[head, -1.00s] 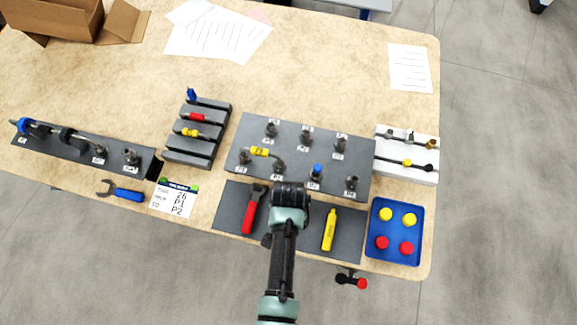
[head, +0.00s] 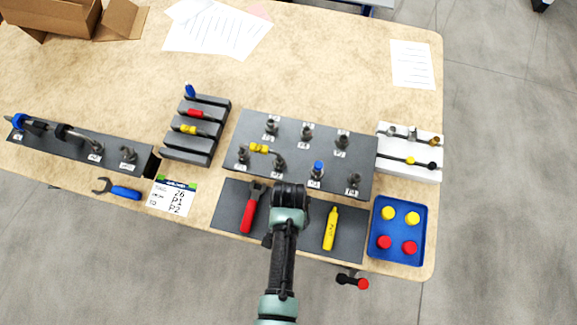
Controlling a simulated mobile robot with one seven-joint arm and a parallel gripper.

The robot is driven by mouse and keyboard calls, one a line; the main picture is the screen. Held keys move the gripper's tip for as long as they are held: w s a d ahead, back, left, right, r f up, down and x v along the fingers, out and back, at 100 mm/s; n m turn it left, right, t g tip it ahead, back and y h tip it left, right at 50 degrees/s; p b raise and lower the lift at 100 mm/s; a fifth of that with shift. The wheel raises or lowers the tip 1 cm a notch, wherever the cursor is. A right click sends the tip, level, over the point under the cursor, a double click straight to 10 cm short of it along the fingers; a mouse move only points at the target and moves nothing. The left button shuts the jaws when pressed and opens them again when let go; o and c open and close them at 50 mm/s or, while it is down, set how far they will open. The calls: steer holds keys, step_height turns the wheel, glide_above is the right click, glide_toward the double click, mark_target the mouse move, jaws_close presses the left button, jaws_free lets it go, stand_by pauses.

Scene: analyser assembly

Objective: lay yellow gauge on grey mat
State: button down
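A yellow tool with a pointed tip and dark lettering (head: 331,230), which looks like the yellow gauge, lies on the right part of the grey mat (head: 350,247) at the table's front. My gripper (head: 289,190) is over the mat's back edge, left of the yellow tool and apart from it in the picture. I see the gripper from above and behind; its fingertips are hidden, so I cannot tell whether it is open or holds anything. A red-handled tool (head: 249,213) lies on the mat's left part.
A grey board with several fittings (head: 358,150) stands behind the mat. A blue tray (head: 398,251) with yellow and red caps is to the right. A slotted rack (head: 190,152) and a blue-handled wrench (head: 127,193) are left.

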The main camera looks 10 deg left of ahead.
steer(key=shift+f, duration=0.3)
steer(key=c, duration=0.5)
jaws_free()
steer(key=shift+c, duration=0.2)
steer(key=shift+r, duration=0.1)
step_height(320, 180, up, 13)
